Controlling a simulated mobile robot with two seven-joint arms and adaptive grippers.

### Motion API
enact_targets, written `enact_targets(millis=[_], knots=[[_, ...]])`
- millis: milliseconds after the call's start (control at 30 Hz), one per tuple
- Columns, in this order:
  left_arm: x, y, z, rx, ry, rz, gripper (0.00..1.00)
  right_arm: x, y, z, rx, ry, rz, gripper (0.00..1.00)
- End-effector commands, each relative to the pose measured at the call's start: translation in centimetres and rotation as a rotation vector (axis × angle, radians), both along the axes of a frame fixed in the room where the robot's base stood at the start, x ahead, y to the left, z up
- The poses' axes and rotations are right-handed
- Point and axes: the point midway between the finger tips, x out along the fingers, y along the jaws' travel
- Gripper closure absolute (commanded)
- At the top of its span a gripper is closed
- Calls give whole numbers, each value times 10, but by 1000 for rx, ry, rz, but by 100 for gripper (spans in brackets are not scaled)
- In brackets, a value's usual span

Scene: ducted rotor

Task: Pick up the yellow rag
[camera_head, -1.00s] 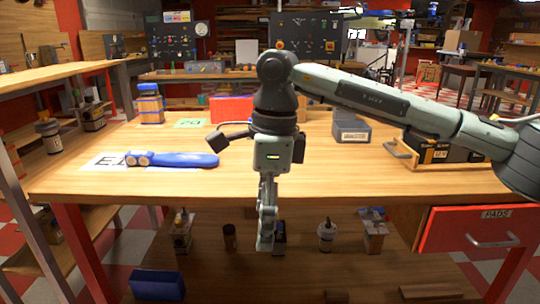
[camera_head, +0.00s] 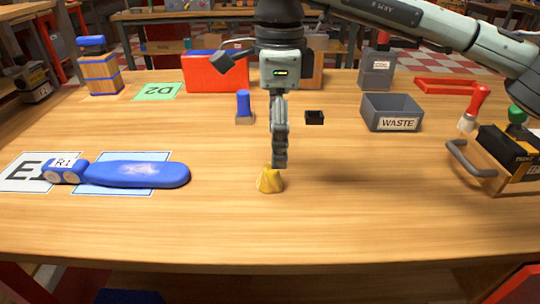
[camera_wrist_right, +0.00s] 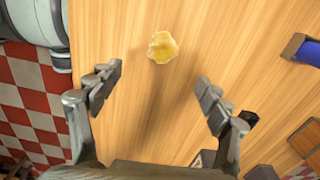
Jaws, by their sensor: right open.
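The yellow rag (camera_head: 270,180) is a small crumpled heap on the wooden table, near the middle of its front part. In the right wrist view the rag (camera_wrist_right: 162,46) lies beyond the fingertips, between their lines. My right gripper (camera_head: 279,160) points down just above and behind the rag in the head view, and overlaps its top edge there. In the wrist view my right gripper (camera_wrist_right: 160,84) is open with nothing between its fingers. My left gripper is not in view.
A blue paddle-shaped part (camera_head: 135,174) lies at the left. A grey WASTE bin (camera_head: 392,112), a red box (camera_head: 216,72) and a blue-handled item (camera_head: 244,108) stand farther back. A toolbox (camera_head: 495,165) is at the right. The table around the rag is clear.

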Motion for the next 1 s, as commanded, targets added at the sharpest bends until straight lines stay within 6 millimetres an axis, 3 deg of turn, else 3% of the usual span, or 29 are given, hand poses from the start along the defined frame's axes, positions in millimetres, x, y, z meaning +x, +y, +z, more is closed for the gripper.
enact_targets(millis=[267, 600, 867, 1000], knots=[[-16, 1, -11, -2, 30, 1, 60, 0, 3, -29, 0, 3, 0, 22], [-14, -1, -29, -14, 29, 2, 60, 2, 12, -73, -1, 2, 0, 22], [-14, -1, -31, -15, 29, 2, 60, 3, 12, -77, 0, 0, 0, 22], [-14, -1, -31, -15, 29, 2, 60, 3, 12, -77, 0, 0, 0, 36]])
